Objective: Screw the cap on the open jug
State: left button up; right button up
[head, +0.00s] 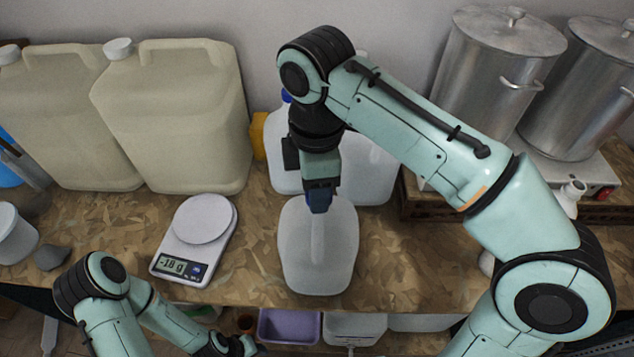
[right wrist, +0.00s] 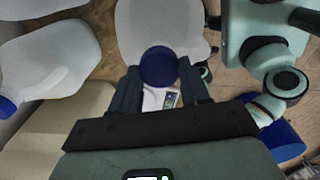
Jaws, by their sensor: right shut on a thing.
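The open jug (head: 318,260) is translucent white and stands upright on the bench, in the middle of the head view. It also shows in the right wrist view (right wrist: 165,28), beyond the cap. My right gripper (head: 320,192) points down at the top of this jug. It is shut on the blue cap (right wrist: 158,66), which sits between the two fingertips in the right wrist view. The jug's mouth is hidden behind the cap and fingers, so I cannot tell whether the cap touches it. My left gripper (head: 232,346) is low at the bottom edge, and its fingers are unclear.
A kitchen scale (head: 196,238) stands left of the jug. Large beige canisters (head: 180,120) stand at the back left. More white jugs (head: 370,165) stand close behind the open jug. Metal pots (head: 495,75) are at the back right. A purple bin (head: 289,326) is below the bench's front edge.

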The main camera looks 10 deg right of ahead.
jog(key=shift+f+m, duration=0.1)
jog(key=shift+m, duration=0.5)
jog(key=m, duration=0.3)
jog(key=o, duration=0.9)
jog(key=shift+m, duration=0.5)
jog(key=o, duration=0.7)
